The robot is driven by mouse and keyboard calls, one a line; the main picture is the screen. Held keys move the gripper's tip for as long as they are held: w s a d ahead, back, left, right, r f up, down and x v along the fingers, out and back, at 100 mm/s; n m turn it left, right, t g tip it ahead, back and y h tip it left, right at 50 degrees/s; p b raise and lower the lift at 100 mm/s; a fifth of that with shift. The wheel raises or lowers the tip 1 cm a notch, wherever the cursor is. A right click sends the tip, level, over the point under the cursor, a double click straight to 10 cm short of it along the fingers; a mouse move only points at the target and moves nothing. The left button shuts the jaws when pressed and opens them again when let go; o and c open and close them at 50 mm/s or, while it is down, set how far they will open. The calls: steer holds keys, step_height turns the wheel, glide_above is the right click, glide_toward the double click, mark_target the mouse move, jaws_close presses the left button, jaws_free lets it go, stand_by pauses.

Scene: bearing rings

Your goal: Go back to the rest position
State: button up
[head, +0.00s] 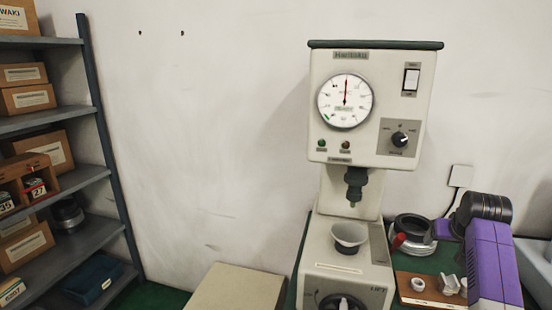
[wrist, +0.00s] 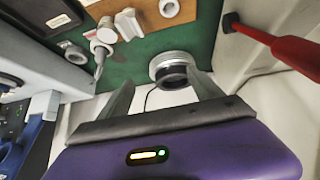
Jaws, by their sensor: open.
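My gripper (wrist: 165,88) is open in the wrist view, its two grey fingers spread apart with nothing held between them. A dark ring with a silver rim (wrist: 172,70) lies beyond the fingertips on the green surface. In the head view my purple arm stands at the lower right, beside a dark round part with a silver rim (head: 412,222). My fingertips are hard to make out there. The pale press machine (head: 325,105) stands left of my arm, with a light grey cup (head: 349,238) under its spindle.
A brown board (head: 408,295) with small white parts lies in front of my arm. A red handle (wrist: 285,48) reaches in at the right of the wrist view. Shelves with boxes (head: 62,187) stand at the left. A beige box top (head: 235,288) is left of the machine.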

steer(key=s+a+f+n+t, duration=0.1)
steer(key=s+a+f+t, duration=0.25)
steer(key=s, duration=0.25)
steer(key=s+a+f+t+h, duration=0.1)
steer(key=s+a+f+t, duration=0.15)
steer(key=s+a, duration=0.3)
steer(key=s+a+f+n+t, duration=0.1)
steer(key=s+a+f+t, duration=0.2)
steer(key=s, duration=0.4)
steer(key=s+a+r+y, duration=0.1)
steer(key=s+a, duration=0.4)
steer(key=s, duration=0.8)
steer(key=s+a+r+n+y, duration=0.1)
steer(key=s+a, duration=0.4)
steer(key=s, duration=0.7)
steer(key=s+a+r+g+y, duration=0.1)
steer(key=s+a, duration=0.4)
steer(key=s, duration=0.8)
steer(key=shift+s+a+r+n+y, duration=0.3)
steer(key=shift+a+n+y, duration=0.1)
steer(key=shift+y, duration=0.2)
steer(key=shift+o, duration=0.5)
